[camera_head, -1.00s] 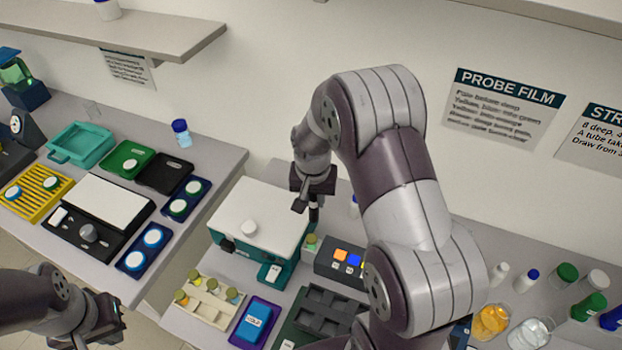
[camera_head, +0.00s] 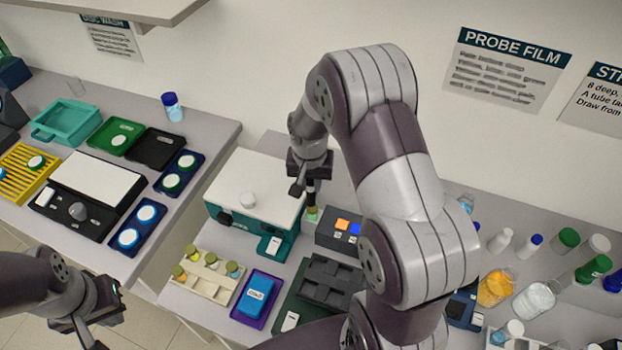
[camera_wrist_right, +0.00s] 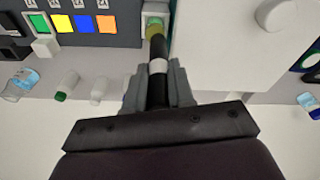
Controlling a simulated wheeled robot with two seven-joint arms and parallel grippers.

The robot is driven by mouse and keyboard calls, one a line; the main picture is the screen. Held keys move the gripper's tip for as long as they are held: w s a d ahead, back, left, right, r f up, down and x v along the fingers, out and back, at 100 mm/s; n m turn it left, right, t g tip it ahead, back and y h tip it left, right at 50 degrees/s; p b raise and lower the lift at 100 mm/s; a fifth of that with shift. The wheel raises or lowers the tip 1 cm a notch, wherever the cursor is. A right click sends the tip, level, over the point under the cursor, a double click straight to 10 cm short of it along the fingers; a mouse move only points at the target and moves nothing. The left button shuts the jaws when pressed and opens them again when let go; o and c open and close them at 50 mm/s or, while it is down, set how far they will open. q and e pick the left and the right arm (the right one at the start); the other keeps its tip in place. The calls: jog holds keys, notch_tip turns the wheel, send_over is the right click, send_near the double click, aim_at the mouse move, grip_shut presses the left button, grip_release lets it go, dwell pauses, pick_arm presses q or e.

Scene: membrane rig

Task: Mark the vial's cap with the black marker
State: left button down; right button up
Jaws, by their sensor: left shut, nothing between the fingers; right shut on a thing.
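My right gripper (camera_head: 309,183) is shut on the black marker (camera_head: 311,194), which points down. In the right wrist view the marker (camera_wrist_right: 158,62) is black with a white band, between the fingers of my gripper (camera_wrist_right: 158,85). Below its tip, between the white-topped machine and the dark block, stands a vial (camera_head: 312,214) with a yellow-green cap. In the wrist view the marker's end meets or overlaps the olive cap (camera_wrist_right: 156,30); I cannot tell whether they touch. My left gripper (camera_head: 92,325) is shut and empty at the lower left.
The white-topped teal machine (camera_head: 258,190) is close left of the vial. A dark block with coloured squares (camera_head: 338,232) is close right. A cream rack (camera_head: 210,282) with several olive-capped vials, a blue tray (camera_head: 257,298) and bottles share the bench.

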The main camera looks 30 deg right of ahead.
jog(key=shift+s+d+r, duration=0.1)
jog(key=shift+s+d, duration=0.15)
jog(key=shift+s, duration=0.05)
jog(key=shift+w+a+f, duration=0.15)
jog(key=shift+f, duration=0.05)
jog(key=shift+f, duration=0.1)
jog(key=shift+f, duration=0.15)
dwell(0.5)
notch_tip(320, 180, up, 7)
jog(key=p, duration=0.5)
